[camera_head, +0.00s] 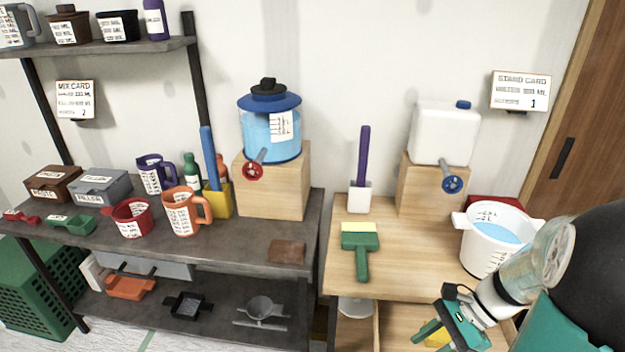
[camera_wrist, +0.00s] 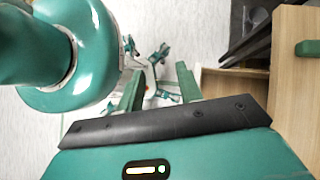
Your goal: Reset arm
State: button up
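My gripper (camera_head: 432,334) is at the lower right of the head view, low in front of the right wooden bench (camera_head: 400,283). In the wrist view my gripper (camera_wrist: 158,78) shows two green fingers set apart with nothing held between them. Behind the fingers are pale floor and parts of my own legs. My arm comes in from the right edge of the head view and covers part of the bench's right side.
A white bucket of blue liquid (camera_head: 488,238) stands on the bench close to my arm. A green-handled brush (camera_head: 361,248) lies near the bench's front. An open wooden drawer (camera_wrist: 225,88) is right of my gripper. A dark shelf unit (camera_head: 175,238) with mugs stands left.

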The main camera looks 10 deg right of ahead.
jog(key=s+a+r+n+t+h, duration=0.1)
jog(key=a+r+n+t+h, duration=0.4)
jog(key=a+r+n, duration=0.8)
notch_tip(320, 180, up, 4)
jog(key=n+h, duration=0.3)
jog(key=n, duration=0.2)
jog(key=shift+f+t, duration=0.25)
jog(key=shift+t, duration=0.05)
jog(key=shift+s+d, duration=0.1)
jog(key=shift+d, duration=0.05)
